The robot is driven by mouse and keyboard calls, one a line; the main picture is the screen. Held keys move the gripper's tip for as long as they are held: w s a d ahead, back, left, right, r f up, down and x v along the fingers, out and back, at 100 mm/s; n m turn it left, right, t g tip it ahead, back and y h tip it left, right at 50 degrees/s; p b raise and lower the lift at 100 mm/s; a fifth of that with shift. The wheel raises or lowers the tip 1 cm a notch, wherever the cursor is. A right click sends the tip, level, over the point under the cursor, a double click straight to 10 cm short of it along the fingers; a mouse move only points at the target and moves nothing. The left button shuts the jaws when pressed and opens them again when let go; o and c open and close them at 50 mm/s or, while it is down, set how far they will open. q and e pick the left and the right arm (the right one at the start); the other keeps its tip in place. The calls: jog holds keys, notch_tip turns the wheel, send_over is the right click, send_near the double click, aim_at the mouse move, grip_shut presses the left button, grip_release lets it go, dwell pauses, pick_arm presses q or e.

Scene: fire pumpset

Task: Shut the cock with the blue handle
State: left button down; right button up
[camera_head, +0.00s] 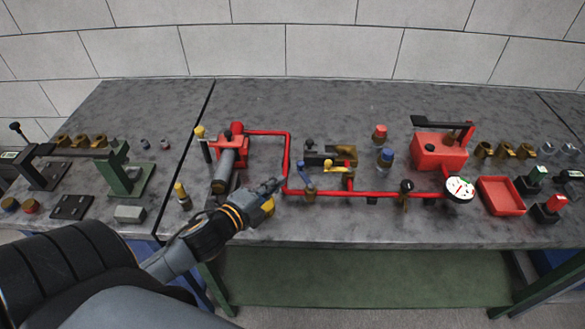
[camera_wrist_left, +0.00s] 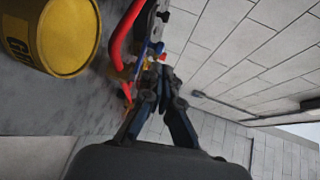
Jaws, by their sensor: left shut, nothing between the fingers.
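A red pipe (camera_head: 375,194) runs along the bench with small cocks on it. One cock (camera_head: 309,195) near the pipe's left corner has a bluish part; its handle's exact angle is too small to tell. In the left wrist view a blue handle (camera_wrist_left: 151,47) shows just beyond my fingertips, beside the red pipe (camera_wrist_left: 121,38). My left gripper (camera_head: 279,184) is shut and empty, just left of that cock, near the pipe's corner. Its closed fingers also show in the left wrist view (camera_wrist_left: 158,72). I cannot tell whether they touch the handle. My right gripper is not in view.
A red pump (camera_head: 440,150) and red tray (camera_head: 502,196) stand further right. The bench's front strip is mostly clear.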

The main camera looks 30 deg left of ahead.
aim_at(298, 166)
pick_arm(q)
jog(key=w, duration=0.3)
jog(key=w+p, duration=0.1)
jog(key=w, duration=0.1)
jog(key=shift+w+d+f, duration=0.1)
jog(key=shift+d+f, duration=0.05)
jog(key=shift+f, duration=0.25)
jog(key=shift+w+f, duration=0.2)
jog(key=shift+w, duration=0.45)
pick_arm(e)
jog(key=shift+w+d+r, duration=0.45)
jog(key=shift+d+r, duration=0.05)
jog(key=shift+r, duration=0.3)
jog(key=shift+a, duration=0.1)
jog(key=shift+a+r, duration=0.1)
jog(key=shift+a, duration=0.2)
